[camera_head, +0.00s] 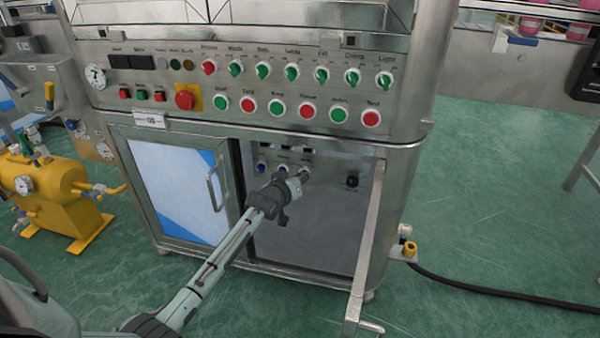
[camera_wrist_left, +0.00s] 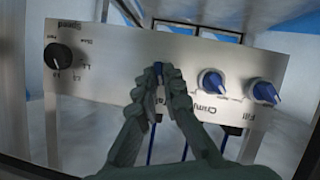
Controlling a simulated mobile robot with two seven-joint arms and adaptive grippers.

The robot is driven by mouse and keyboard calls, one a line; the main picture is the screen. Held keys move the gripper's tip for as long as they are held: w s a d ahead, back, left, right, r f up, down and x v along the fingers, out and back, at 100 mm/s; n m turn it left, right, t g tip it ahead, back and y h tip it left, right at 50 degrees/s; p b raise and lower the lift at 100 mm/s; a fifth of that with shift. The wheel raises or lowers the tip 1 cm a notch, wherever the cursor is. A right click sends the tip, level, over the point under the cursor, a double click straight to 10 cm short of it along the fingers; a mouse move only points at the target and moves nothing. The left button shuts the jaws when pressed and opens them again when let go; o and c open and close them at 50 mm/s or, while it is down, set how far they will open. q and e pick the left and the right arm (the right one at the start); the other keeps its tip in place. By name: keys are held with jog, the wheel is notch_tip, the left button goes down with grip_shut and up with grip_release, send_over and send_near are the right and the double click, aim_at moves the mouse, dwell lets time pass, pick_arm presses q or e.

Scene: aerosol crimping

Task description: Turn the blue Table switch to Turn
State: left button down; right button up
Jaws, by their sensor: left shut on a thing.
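The blue Table switch (camera_wrist_left: 158,68) is on the small control panel (camera_wrist_left: 110,58) inside the lower cabinet. Only a bit of its blue shows between the fingertips in the left wrist view, and its pointing direction is hidden. Its label is mostly covered by a finger. My left gripper (camera_wrist_left: 158,75) is shut on this switch. In the head view my left gripper (camera_head: 302,176) reaches into the open cabinet to the same panel, and the switch cannot be made out there. My right gripper is not in view.
The blue Crimp switch (camera_wrist_left: 212,80) and Fill switch (camera_wrist_left: 263,91) sit close beside the fingers. The black Speed knob (camera_wrist_left: 58,56) is farther off. The open cabinet door (camera_head: 367,245) stands to the right of my arm. The upper panel (camera_head: 130,80) overhangs the opening.

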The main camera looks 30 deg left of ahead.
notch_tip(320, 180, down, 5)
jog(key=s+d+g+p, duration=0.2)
pick_arm(q)
jog(key=shift+w+d+f+m+g+y+b, duration=0.1)
jog(key=shift+d+m+g+y+b, duration=0.1)
jog(key=shift+m+y+b, duration=1.15)
jog(key=shift+d+r+m+g+y+b, duration=0.1)
jog(key=shift+d+m+g+y+b, duration=0.1)
jog(key=shift+m+y+b, duration=1.1)
jog(key=shift+w+d+f+m+g+y+b, duration=0.15)
jog(key=shift+m+y+b, duration=0.6)
jog(key=shift+m, duration=1.1)
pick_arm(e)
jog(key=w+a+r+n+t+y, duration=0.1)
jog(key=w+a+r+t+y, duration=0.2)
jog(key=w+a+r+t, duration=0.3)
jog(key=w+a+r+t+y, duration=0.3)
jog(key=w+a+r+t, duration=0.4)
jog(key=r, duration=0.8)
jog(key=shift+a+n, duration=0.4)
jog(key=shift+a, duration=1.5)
pick_arm(q)
jog(key=shift+s, duration=0.1)
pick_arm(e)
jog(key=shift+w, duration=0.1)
